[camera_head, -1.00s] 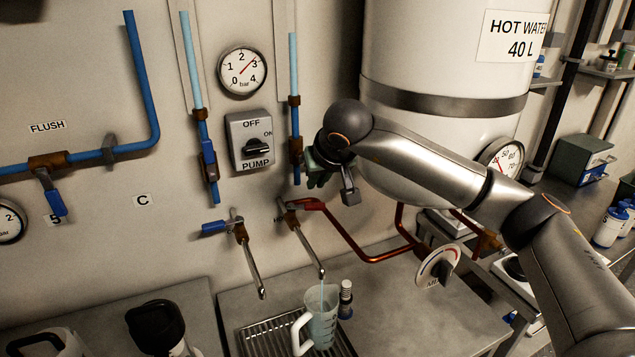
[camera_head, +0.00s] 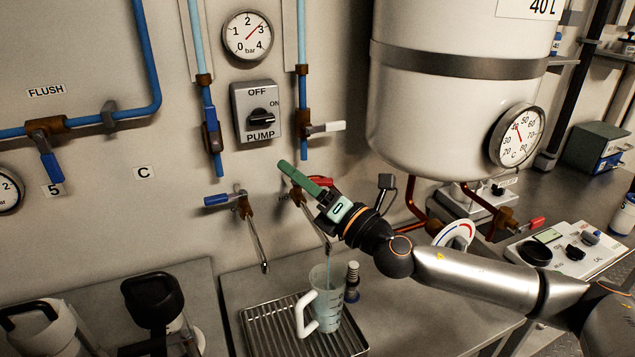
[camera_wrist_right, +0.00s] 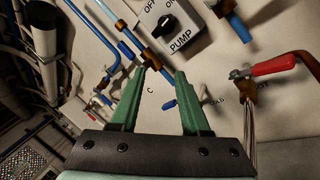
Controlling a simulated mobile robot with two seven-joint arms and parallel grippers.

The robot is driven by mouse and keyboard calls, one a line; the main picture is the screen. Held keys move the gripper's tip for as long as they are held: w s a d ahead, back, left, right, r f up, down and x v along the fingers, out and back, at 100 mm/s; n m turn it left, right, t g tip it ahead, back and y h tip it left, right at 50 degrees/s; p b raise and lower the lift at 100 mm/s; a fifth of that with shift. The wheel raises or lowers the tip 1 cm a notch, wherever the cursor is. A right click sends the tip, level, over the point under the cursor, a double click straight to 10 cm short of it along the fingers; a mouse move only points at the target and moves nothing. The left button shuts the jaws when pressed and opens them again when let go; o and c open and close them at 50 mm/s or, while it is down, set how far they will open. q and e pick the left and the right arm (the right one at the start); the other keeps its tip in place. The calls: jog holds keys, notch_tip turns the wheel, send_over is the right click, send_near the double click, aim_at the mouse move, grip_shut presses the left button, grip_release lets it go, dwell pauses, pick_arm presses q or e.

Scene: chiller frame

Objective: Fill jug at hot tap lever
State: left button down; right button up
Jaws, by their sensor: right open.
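The clear jug (camera_head: 325,298) with a white handle stands upright on the drip tray (camera_head: 262,335), under the hot tap's spout (camera_head: 312,222). A thin stream seems to run from the spout into the jug, which looks partly filled. The hot tap's red lever (camera_head: 322,181) is partly behind my right gripper (camera_head: 301,176). In the right wrist view the red lever (camera_wrist_right: 275,66) lies to the right of the fingers, not between them. My right gripper (camera_wrist_right: 163,80) is open and empty, with green fingers. My left gripper is not in view.
The cold tap's blue lever (camera_head: 217,199) is left of the hot tap. A pump switch (camera_head: 262,117) and gauge (camera_head: 247,35) are above. The white boiler (camera_head: 440,110) hangs at right. A small cylinder (camera_head: 352,280) stands beside the jug.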

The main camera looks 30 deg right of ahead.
aim_at(321, 180)
jog(key=d+f+m+g+h, duration=0.1)
jog(key=d+f+m+h, duration=0.75)
jog(key=m, duration=0.45)
jog(key=w, duration=1.1)
jog(key=shift+w+d+r, duration=0.1)
jog(key=shift+w+d, duration=0.2)
jog(key=shift+d, duration=0.1)
grip_shut()
